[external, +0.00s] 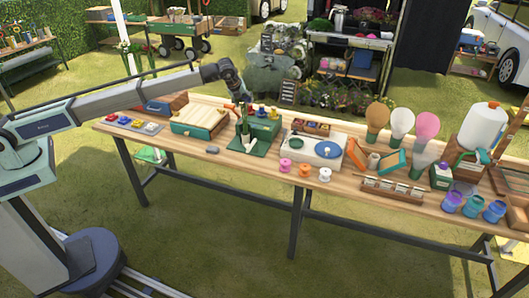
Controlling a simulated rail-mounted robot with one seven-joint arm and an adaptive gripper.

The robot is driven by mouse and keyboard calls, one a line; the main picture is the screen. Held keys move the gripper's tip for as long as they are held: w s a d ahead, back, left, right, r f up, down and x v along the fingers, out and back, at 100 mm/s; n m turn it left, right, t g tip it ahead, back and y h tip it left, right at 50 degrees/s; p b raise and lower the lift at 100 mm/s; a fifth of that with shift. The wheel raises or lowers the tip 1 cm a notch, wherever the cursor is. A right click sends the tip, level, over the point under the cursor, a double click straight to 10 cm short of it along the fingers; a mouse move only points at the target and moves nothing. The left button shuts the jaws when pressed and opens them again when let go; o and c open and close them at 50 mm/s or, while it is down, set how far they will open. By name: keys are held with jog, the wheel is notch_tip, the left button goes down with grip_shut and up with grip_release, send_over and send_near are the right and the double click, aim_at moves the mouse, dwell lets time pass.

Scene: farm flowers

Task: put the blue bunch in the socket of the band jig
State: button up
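My gripper (241,101) points down over the middle-left of the wooden table. It is small and dark here, and I cannot tell whether its fingers are open or shut. Right below it is a green base plate (262,150) with an upright dark green part and a white piece, which looks like the band jig. Its socket is too small to make out. A green box (266,128) behind the plate carries small yellow, blue and purple heads that may be bunches. I cannot tell for certain which is the blue bunch, or whether my gripper touches it.
A wooden box (200,119) and a tray of coloured pieces (134,124) stand to the left. A white board with a blue disc (327,152) stands to the right, with spools (304,170) in front. Bulb-shaped items, a white jug (482,127) and jars (473,206) crowd the right end.

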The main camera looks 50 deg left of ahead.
jog(key=o, duration=0.4)
jog(key=b+v, duration=0.3)
jog(key=v, duration=0.9)
jog(key=shift+s+r, duration=0.1)
jog(key=shift+r, duration=0.05)
